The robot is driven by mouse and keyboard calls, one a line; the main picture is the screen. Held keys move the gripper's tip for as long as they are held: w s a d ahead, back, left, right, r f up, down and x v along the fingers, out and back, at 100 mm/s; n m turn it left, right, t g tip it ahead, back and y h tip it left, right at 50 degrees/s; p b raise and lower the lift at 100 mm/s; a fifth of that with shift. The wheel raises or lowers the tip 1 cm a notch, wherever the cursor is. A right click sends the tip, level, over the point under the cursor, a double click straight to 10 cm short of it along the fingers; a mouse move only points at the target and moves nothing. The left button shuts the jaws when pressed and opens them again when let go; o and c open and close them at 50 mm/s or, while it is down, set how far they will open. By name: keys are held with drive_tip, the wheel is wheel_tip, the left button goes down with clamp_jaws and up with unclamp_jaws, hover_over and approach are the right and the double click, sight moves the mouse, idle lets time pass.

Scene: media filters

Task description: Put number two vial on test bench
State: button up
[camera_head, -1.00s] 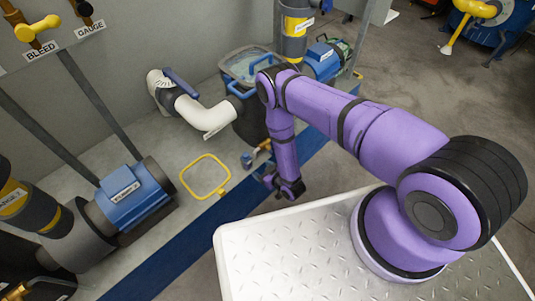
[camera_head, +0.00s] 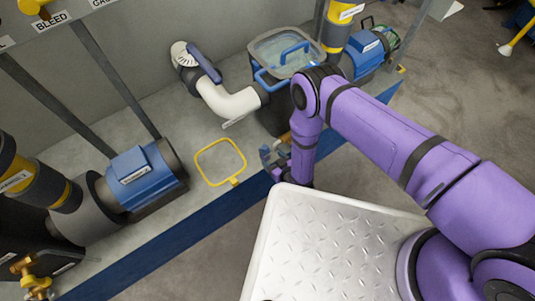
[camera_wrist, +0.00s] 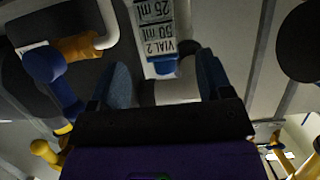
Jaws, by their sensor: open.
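The number two vial (camera_wrist: 155,25) shows in the wrist view as a clear, marked body with a "VIAL 2" label and a blue cap. It appears upside down in that picture, between the two finger ends. My gripper (camera_wrist: 163,66) is open, with one finger on each side of the cap; I cannot tell whether either touches. In the head view my gripper (camera_head: 270,160) is low at the bench's front edge, partly hidden by my arm. The vial cannot be made out clearly there. The grey test bench (camera_head: 205,202) has a yellow square outline (camera_head: 220,163) on its top.
The space inside the outline is clear.

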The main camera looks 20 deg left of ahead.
sight(268, 154)
drive_tip(key=shift+x, duration=3.2)
drive_tip(key=shift+r, duration=0.2)
drive_tip(key=c, duration=1.1)
drive_tip(key=shift+r, duration=0.1)
